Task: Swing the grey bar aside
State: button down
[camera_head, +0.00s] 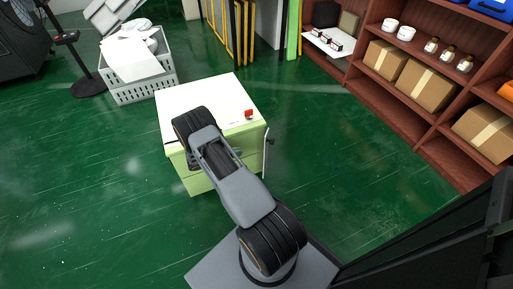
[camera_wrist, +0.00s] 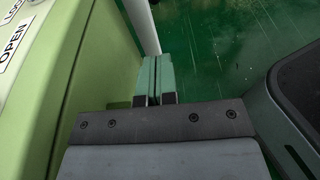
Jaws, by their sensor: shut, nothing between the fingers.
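The grey bar (camera_head: 267,152) stands upright along the right side of a green cabinet with a white top (camera_head: 195,95). In the wrist view the bar (camera_wrist: 142,26) runs in from the top edge, and its visible end reaches the tips of my gripper (camera_wrist: 154,62). The teal fingers are shut together with nothing between them, beside the green cabinet wall (camera_wrist: 45,90). I cannot tell whether they touch the bar.
A small red item (camera_head: 249,114) is on the cabinet top. A white basket (camera_head: 140,90) stands behind left. A brown shelf (camera_head: 385,105) with boxes (camera_head: 427,86) stands at right. Green floor (camera_head: 330,150) is clear between the cabinet and the shelf.

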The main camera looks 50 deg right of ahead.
aim_at(265, 145)
jog(key=shift+r+b+x, duration=0.2)
jog(key=shift+b+x, duration=0.4)
jog(key=shift+x, duration=1.65)
jog(key=shift+r+b+x, duration=0.15)
jog(key=shift+b+x, duration=0.5)
jog(key=shift+x, duration=1.65)
jog(key=shift+r+b+x, duration=0.2)
jog(key=shift+b+x, duration=0.4)
jog(key=shift+x, duration=1.65)
jog(key=shift+s, duration=0.1)
